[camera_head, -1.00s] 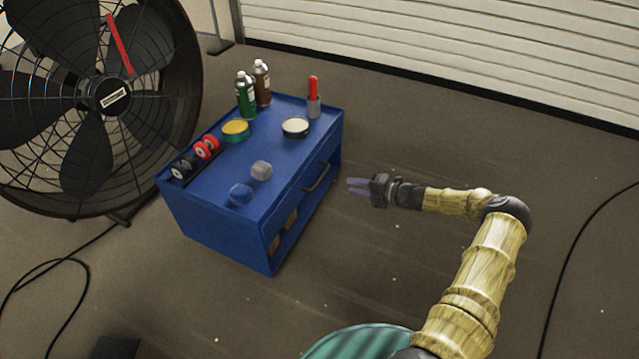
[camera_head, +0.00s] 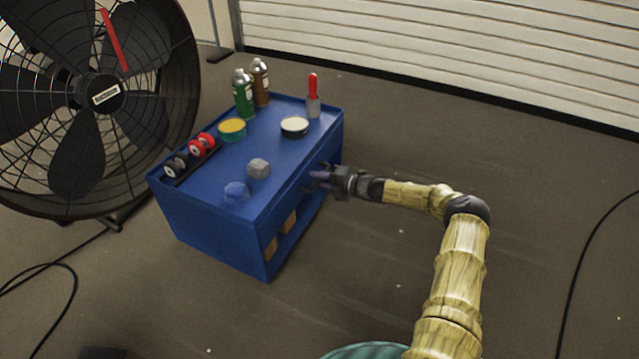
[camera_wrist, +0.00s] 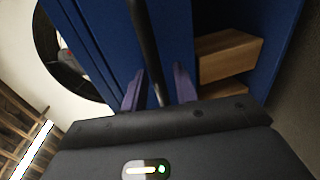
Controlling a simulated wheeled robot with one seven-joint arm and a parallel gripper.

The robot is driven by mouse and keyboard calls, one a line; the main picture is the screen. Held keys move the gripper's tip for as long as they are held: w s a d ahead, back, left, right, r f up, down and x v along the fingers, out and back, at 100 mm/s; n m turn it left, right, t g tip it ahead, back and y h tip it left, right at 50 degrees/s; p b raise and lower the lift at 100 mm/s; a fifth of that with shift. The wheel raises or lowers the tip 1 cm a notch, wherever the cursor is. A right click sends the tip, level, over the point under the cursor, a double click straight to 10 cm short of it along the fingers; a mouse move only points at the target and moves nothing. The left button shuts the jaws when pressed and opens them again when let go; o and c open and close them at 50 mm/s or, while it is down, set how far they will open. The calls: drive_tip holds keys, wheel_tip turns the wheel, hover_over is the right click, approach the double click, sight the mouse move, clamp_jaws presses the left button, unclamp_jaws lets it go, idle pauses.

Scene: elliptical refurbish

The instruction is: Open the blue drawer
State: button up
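The blue drawer (camera_wrist: 176,35) is in the front face of a blue cabinet (camera_head: 205,237) and looks shut. Its dark bar handle (camera_wrist: 147,45) runs down through the wrist view. My gripper (camera_head: 314,179) is at the handle, on the cabinet's right side in the head view. In the wrist view its two purple fingers (camera_wrist: 158,88) are apart, one on each side of the handle, with gaps visible. The handle is mostly hidden by my gripper in the head view.
Wooden blocks (camera_wrist: 228,57) lie in an open shelf below the drawer. Spray cans (camera_head: 243,95), tins, a red-handled brush (camera_head: 313,95), several wheels and two lumps stand on the cabinet top. A large fan (camera_head: 85,110) is at left.

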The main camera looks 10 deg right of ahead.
clamp_jaws()
